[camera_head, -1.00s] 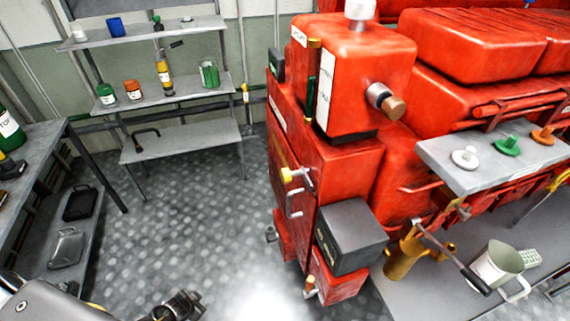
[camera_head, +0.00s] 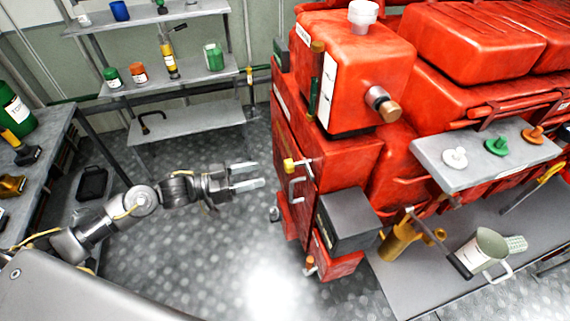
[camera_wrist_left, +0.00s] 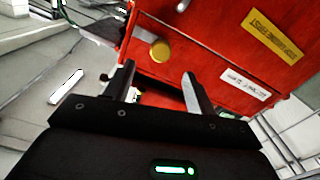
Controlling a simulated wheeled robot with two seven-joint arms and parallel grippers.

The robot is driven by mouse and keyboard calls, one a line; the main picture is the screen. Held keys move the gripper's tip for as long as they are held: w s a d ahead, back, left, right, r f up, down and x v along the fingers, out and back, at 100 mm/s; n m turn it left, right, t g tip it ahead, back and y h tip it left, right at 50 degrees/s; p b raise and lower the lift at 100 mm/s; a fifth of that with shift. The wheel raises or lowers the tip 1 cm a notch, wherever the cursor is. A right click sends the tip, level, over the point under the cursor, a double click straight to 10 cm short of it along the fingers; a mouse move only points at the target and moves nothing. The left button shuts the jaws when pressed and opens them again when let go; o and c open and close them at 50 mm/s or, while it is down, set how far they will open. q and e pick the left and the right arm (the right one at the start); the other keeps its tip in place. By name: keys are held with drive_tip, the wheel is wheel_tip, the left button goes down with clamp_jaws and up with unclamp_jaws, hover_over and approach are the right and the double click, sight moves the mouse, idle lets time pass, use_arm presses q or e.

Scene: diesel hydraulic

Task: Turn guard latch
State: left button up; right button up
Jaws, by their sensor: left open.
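The red engine unit (camera_head: 345,165) stands right of centre in the head view. On its left side face is a yellow-tipped knob (camera_head: 289,165) with a metal handle (camera_head: 296,187) just below it. I cannot tell for certain which part is the guard latch. In the left wrist view, a round yellow knob (camera_wrist_left: 160,50) on the red face shows ahead of the fingers. My left gripper (camera_head: 262,174) is open and empty, a short way left of the knob and apart from it. It also shows in the left wrist view (camera_wrist_left: 160,82). My right gripper is not seen.
A grey box (camera_head: 350,222) sticks out low on the engine's front. A grey shelf (camera_head: 455,150) with coloured caps and a bench (camera_head: 415,285) with a metal jug (camera_head: 480,250) are at right. Shelves (camera_head: 185,125) stand behind at left.

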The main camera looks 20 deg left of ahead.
sight(285, 166)
use_arm(q)
drive_tip(key=p+x, duration=0.3)
drive_tip(key=x, duration=0.6)
drive_tip(key=shift+w+d+r, duration=0.1)
drive_tip(key=shift+r, duration=0.05)
drive_tip(key=shift+w+d, duration=0.3)
drive_tip(key=shift+d, duration=0.25)
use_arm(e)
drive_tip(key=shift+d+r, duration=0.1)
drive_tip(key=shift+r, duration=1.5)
use_arm(q)
drive_tip(key=shift+c, duration=0.3)
